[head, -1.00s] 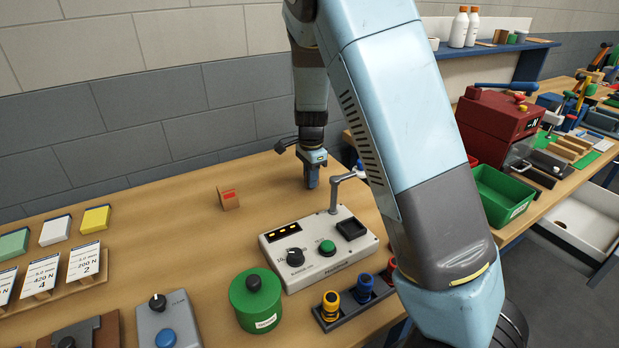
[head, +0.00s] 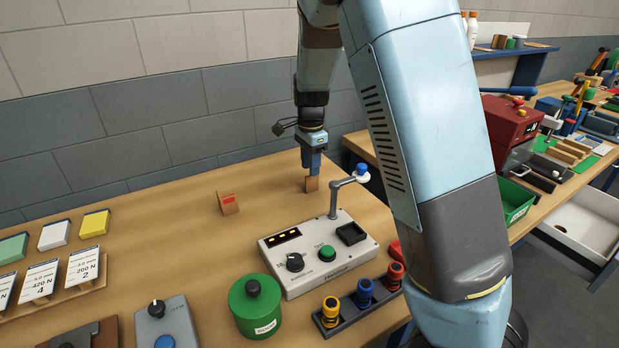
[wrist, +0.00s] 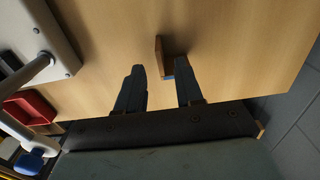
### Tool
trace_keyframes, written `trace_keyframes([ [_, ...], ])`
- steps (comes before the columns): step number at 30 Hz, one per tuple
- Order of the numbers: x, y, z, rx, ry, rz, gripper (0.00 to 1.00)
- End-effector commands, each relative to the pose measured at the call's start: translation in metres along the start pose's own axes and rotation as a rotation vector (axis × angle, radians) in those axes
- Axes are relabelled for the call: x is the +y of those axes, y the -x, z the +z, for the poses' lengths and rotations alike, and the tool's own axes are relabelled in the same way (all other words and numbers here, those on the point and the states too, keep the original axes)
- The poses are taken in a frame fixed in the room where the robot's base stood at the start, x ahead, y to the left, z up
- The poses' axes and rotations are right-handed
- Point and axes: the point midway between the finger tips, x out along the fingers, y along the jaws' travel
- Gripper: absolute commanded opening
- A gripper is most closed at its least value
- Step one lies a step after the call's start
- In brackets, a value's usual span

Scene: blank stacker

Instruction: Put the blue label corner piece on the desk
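A small brown corner piece (head: 312,184) stands on the wooden desk (head: 180,235) near its back edge, directly under my gripper (head: 313,170) in the head view. In the wrist view the same piece (wrist: 159,50) is L-shaped, and a bit of its blue label (wrist: 169,74) shows beside the right finger. My gripper (wrist: 160,66) is open, with a clear gap between its fingers. The right finger overlaps the piece in that view; I cannot tell whether they touch. The left finger is clear of it.
Another brown piece with a red label (head: 228,203) stands to the left. A grey control box (head: 318,255) with a bent post (head: 337,197) is in front of my gripper. A green canister (head: 255,307) and a rack of knobs (head: 362,300) are nearer. The desk's back left is clear.

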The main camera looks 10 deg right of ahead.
Motion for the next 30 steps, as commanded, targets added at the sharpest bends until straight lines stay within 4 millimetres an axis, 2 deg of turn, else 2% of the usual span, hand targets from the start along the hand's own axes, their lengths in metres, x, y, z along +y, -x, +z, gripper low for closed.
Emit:
trace_keyframes([
  [3,-0.001,0.023,0.001,-0.001,0.001,-0.003,0.36],
  [9,-0.001,0.048,0.000,-0.001,0.001,-0.002,0.36],
  [20,0.004,0.061,-0.002,-0.008,0.013,-0.005,0.36],
  [23,0.014,0.069,-0.007,-0.023,0.045,-0.020,0.36],
  [30,0.054,0.100,-0.022,-0.063,0.183,-0.081,0.36],
])
